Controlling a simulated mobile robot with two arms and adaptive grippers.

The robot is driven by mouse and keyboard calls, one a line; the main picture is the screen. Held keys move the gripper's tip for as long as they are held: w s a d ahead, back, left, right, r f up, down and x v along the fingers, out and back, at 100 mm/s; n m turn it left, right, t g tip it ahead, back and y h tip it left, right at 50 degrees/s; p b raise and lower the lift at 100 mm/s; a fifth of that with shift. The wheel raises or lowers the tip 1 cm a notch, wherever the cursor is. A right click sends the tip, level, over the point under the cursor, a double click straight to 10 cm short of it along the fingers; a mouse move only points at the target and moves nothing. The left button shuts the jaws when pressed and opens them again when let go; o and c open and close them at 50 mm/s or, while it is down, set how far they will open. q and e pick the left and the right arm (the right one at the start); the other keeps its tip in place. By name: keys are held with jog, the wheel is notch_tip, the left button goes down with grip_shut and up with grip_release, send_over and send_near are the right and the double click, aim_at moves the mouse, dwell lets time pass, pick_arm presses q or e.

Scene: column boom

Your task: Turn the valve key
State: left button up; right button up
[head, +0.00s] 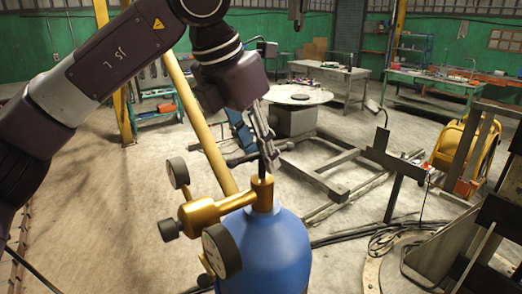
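The valve key is a dark T-shaped tool with a crossbar (239,159) and a thin upright stem (262,170). Its stem stands on the brass valve (262,191) on top of a blue gas cylinder (266,250). My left gripper (268,148) reaches down from above. Its fingers are close together at the middle of the crossbar and look shut on it, hiding part of the key. The brass regulator (203,212) with its dark round gauges (222,250) sits to the left of the valve. My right gripper is not seen.
A yellow post (203,125) slants behind the cylinder. A round-topped table (298,94) stands behind. A metal frame (335,180) lies on the floor to the right. Cables (385,240) and dark metal parts (450,250) are at the lower right. The floor at left is clear.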

pick_arm(q)
jog(key=shift+w+d+f, duration=0.1)
jog(key=shift+d+f, duration=0.15)
jog(key=shift+f, duration=0.45)
grip_shut()
jog(key=shift+n+b, duration=0.5)
jog(key=shift+b, duration=0.2)
jog(key=shift+r, duration=0.1)
grip_release()
